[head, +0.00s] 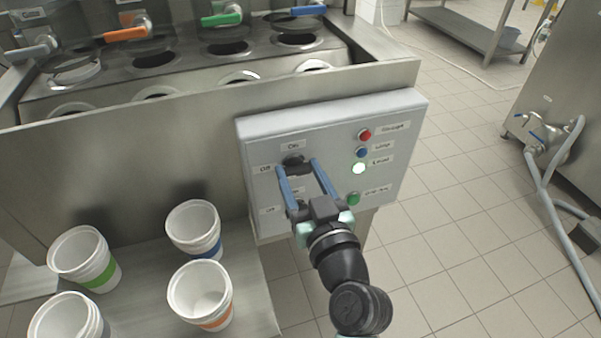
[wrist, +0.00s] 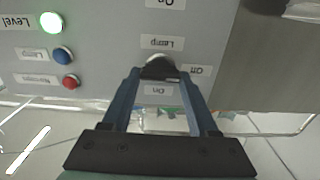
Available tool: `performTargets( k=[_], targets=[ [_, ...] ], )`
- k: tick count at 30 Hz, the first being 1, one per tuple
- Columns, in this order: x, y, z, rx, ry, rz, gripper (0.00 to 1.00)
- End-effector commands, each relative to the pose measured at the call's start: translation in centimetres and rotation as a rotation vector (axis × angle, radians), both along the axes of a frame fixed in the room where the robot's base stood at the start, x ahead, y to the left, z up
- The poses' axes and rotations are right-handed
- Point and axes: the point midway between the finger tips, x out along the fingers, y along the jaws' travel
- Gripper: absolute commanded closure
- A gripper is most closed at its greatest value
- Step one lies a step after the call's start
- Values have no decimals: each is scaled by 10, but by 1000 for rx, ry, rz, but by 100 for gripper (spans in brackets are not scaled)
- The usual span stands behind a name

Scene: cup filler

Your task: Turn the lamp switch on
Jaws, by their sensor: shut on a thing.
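The lamp switch is a dark round knob (head: 292,160) at the upper left of the grey control panel (head: 330,128). It also shows in the wrist view (wrist: 158,67), upside down, beside the labels Lamp, Off and On. My gripper (head: 298,166) has its blue fingers on both sides of the knob and is shut on it; it also shows in the wrist view (wrist: 159,73). The fingers partly cover the knob, and I cannot tell which label it points to. The lamp indicator (wrist: 63,56) is blue and does not glow.
The Level indicator (head: 358,168) glows whitish green. A red indicator (head: 365,135) and a green button (head: 353,198) share the panel. White cups, one with a blue band (head: 193,226), stand on a metal shelf at lower left. Tiled floor at right is mostly clear.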

Motion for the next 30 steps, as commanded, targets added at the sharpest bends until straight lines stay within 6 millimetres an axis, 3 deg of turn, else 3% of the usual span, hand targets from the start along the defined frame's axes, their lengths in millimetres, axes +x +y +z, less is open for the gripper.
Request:
performTargets(
  k=[11,30],
  targets=[
    [0,-1,1,206,67,0,96],
    [1,-3,0,783,256,-1,96]
  ],
)
